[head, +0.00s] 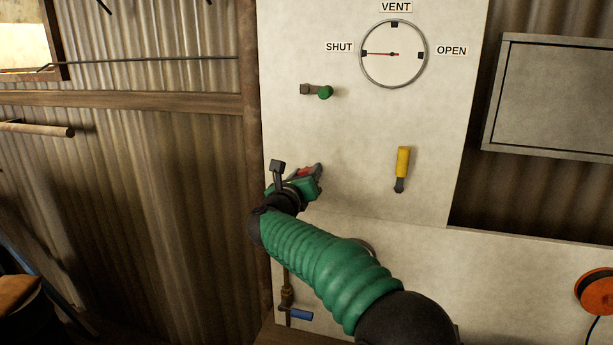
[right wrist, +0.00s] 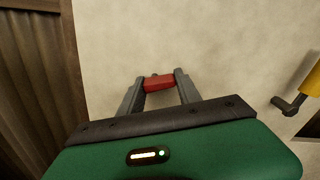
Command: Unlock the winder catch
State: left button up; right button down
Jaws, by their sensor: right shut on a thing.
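The red catch handle (head: 312,170) is on the left part of the pale panel (head: 350,140), mostly hidden by my gripper in the head view. My right gripper (head: 306,182) comes up from below and is shut on it. In the right wrist view the red handle (right wrist: 158,83) sits crosswise between the two grey fingertips (right wrist: 158,88). The catch's mount is hidden, so whether it is locked cannot be told. A crank with a yellow grip (head: 402,162) stands to the right, its grip upward. My left gripper is not in view.
A round dial (head: 393,65) above has its red needle toward SHUT. A green-knobbed lever (head: 325,92) sticks out above my gripper. A blue-handled valve (head: 299,315) is below. A grey box (head: 555,95) and an orange wheel (head: 596,291) are at right.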

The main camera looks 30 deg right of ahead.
jog(key=n, duration=0.4)
jog(key=shift+a+r+p, duration=0.15)
jog(key=shift+r+p, duration=0.1)
jog(key=shift+p, duration=0.15)
jog(key=n, duration=0.1)
jog(key=n+p, duration=0.1)
jog(key=n, duration=0.1)
jog(key=shift+w+a+r+n, duration=0.1)
jog(key=shift+w+n, duration=0.05)
jog(key=shift+n, duration=0.15)
jog(key=n+p, duration=0.2)
jog(key=n, duration=0.2)
jog(key=shift+w+a, duration=0.1)
jog(key=shift+f+n+p, duration=0.2)
jog(key=shift+n+p, duration=0.4)
jog(key=shift+n, duration=0.4)
jog(key=shift+f, duration=0.15)
jog(key=c, duration=1.1)
grip_release()
jog(key=shift+a, duration=0.1)
jog(key=shift+c, duration=0.2)
jog(key=o, duration=0.3)
jog(key=shift+w+a, duration=0.1)
jog(key=shift+w, duration=0.05)
jog(key=shift+a+r, duration=0.1)
jog(key=shift+r, duration=0.1)
